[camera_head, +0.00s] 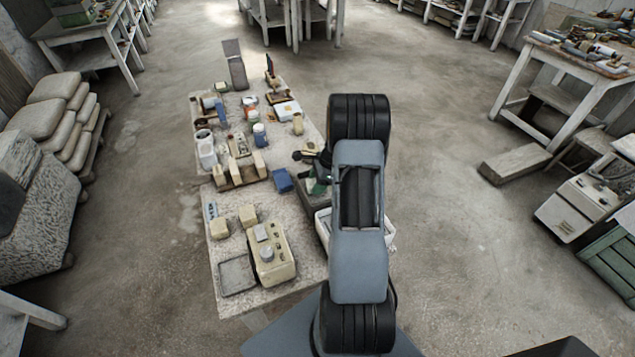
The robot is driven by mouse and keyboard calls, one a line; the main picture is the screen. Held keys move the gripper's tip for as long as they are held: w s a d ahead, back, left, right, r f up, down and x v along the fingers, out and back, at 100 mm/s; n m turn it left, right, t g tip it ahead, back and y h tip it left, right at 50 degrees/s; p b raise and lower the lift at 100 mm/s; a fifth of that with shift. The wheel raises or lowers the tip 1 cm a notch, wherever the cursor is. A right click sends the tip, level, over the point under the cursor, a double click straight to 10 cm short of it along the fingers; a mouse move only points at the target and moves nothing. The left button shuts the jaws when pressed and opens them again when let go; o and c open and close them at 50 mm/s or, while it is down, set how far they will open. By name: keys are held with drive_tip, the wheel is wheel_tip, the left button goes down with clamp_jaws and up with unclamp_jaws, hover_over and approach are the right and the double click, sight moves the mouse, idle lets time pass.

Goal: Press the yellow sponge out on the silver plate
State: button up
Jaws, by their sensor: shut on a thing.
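A flat grey square plate (237,276) with a thin raised rim lies at the near left corner of the table; it looks like the silver plate and its top is bare. Two small pale yellow blocks, one on the left (220,229) and one on the right (248,215), sit just beyond it. I cannot tell whether either is the yellow sponge. My arm rises over the right side of the table. I cannot make out my gripper; it seems hidden behind my own arm links, and so is anything in it.
A beige box with knobs (271,258) stands right of the plate. A white tray (322,229) is partly hidden by my arm. A green item with dark parts (319,184) and a blue block (282,180) stand near it. Bottles and tools crowd the table's far half.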

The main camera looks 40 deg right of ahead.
idle(0.6)
drive_tip(key=shift+r+p, duration=2.55)
drive_tip(key=shift+r, duration=0.95)
